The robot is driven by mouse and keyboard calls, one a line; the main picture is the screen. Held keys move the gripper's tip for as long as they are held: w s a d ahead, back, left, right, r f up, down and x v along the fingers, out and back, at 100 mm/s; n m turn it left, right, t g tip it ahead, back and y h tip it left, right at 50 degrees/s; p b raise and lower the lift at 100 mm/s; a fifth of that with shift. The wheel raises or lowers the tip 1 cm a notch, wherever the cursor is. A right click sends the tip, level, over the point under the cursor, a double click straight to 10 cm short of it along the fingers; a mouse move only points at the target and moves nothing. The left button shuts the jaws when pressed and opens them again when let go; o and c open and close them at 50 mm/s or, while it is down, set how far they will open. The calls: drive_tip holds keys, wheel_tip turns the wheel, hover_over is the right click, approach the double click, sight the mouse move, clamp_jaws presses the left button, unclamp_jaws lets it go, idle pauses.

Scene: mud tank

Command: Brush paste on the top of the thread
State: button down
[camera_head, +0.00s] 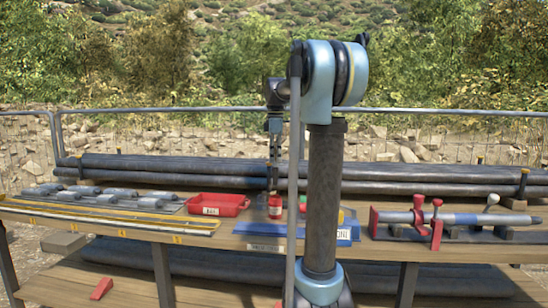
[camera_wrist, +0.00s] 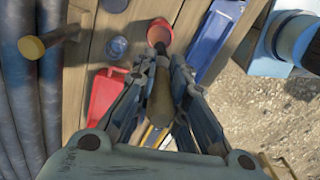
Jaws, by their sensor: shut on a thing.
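My gripper (camera_wrist: 161,68) is shut on the wooden handle of a brush (camera_wrist: 160,98). The brush points at the small red pot (camera_wrist: 158,28), and its bristle end seems to be in or just over the pot; I cannot tell which. In the head view my gripper (camera_head: 273,176) hangs straight above the red pot (camera_head: 275,206) on the table. A grey and blue pipe (camera_head: 468,218) lies level in a red clamp (camera_head: 437,228) at the right of the table. Its thread is too small to make out.
Long yellow-edged rails (camera_head: 120,222) and grey parts (camera_head: 80,190) lie at the left. Thick dark pipes (camera_head: 420,176) run behind the table. My arm hides part of the table's middle.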

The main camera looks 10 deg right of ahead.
sight(275, 166)
drive_tip(key=shift+w+a+f, duration=0.1)
drive_tip(key=shift+w+f, duration=0.05)
drive_tip(key=shift+f, duration=3.35)
drive_tip(key=shift+r, duration=3.55)
